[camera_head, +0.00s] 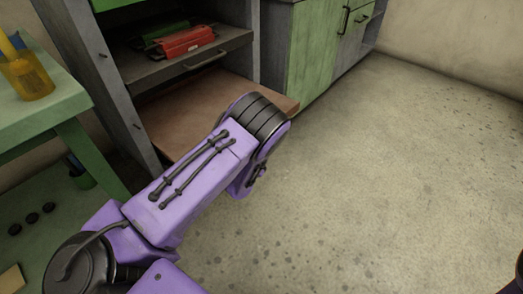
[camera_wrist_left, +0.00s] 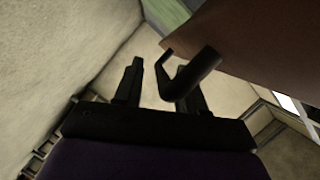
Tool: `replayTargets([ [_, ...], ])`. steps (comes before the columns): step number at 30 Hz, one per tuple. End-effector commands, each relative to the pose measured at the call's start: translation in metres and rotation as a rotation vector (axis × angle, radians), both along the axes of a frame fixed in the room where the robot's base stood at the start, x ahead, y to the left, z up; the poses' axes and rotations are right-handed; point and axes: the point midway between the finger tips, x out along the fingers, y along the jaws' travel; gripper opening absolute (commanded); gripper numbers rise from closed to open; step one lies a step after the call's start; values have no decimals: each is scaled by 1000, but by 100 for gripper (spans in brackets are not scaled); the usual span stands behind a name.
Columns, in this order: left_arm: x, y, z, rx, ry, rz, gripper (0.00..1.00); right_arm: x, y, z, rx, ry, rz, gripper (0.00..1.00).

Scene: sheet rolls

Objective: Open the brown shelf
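The brown shelf (camera_head: 185,105) is the low brown board in the grey cabinet, below a grey drawer. Its right front corner juts out past the cabinet's right post. My left arm covers much of its front edge. In the left wrist view, the shelf's brown panel (camera_wrist_left: 270,35) fills the upper right, with a dark bent handle (camera_wrist_left: 203,68) in front of it. My left gripper (camera_wrist_left: 160,80) is open, with its two fingers apart. The handle's bend lies at the right finger and reaches into the gap. I cannot tell whether they touch. My right gripper is not in view.
The grey drawer (camera_head: 215,47) above holds a red item (camera_head: 187,41) and a green item (camera_head: 160,33). A green table (camera_head: 55,95) with an amber container (camera_head: 25,75) stands at the left. The floor (camera_head: 380,190) at the right is clear.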

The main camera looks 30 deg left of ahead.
Motion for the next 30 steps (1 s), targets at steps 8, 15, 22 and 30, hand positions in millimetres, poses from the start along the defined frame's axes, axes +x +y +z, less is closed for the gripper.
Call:
replayTargets([
  [8, -37, -7, 10, 2, 6, -2, 40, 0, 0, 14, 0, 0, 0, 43],
  [15, -86, -18, 21, 1, 4, -4, 40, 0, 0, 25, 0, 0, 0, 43],
  [22, -100, -21, 23, 0, 0, -4, 40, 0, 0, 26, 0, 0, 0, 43],
  [30, -100, -21, 22, 0, 0, -5, 40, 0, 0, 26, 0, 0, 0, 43],
])
